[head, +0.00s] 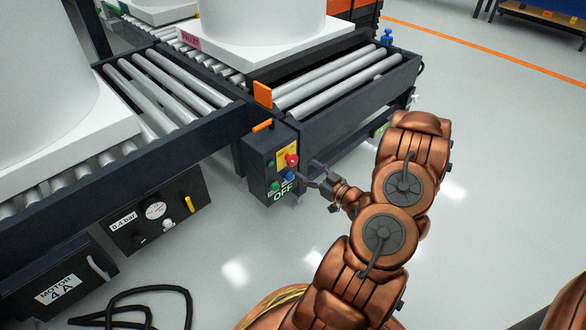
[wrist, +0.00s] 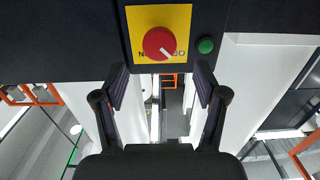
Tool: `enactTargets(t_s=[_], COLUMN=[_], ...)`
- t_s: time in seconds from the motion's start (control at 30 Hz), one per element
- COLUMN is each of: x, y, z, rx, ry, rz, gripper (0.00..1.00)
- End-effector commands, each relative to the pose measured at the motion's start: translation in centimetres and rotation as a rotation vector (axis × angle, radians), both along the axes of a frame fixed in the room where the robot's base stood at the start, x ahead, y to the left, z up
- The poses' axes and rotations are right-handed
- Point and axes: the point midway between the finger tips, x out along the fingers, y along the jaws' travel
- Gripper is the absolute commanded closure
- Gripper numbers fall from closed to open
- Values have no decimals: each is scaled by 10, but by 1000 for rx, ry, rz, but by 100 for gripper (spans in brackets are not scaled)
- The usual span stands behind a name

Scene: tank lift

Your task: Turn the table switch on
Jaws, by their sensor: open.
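The dark control box (head: 258,165) stands at the corner of the roller table, with an OFF label (head: 283,191) on its front. It carries a red knob (head: 292,160) on a yellow plate (head: 285,150). In the wrist view the red knob (wrist: 159,43) sits on the yellow plate (wrist: 185,14), its white mark pointing to the lower right. The knob covers part of the plate's lettering. A green button (wrist: 206,45) is to its right. My gripper (head: 313,178) is in front of the box; in the wrist view my gripper (wrist: 161,80) is open and empty, below the knob and apart from it.
The roller table (head: 335,84) and conveyor (head: 165,85) carry large white tanks. An orange lever (head: 262,125) stands above the box. A gauge panel (head: 155,210) and a motor box (head: 60,285) are at lower left, with a black cable (head: 125,292) on the floor. Open floor lies right.

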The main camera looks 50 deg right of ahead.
Motion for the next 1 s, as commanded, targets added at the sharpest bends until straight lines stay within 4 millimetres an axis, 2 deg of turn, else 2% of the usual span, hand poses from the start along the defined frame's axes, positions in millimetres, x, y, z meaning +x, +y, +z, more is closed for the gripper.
enactTargets(t_s=[0.1, 0.23, 0.73, 1.0], x=[-2, 5, 59, 73], y=[0, 1, -1, -2], z=[-2, -1, -2, -1], rx=[12, 11, 9, 11], ry=[-30, -33, -31, -30], rz=[-5, -3, -2, -4], gripper=[28, 28, 28, 28])
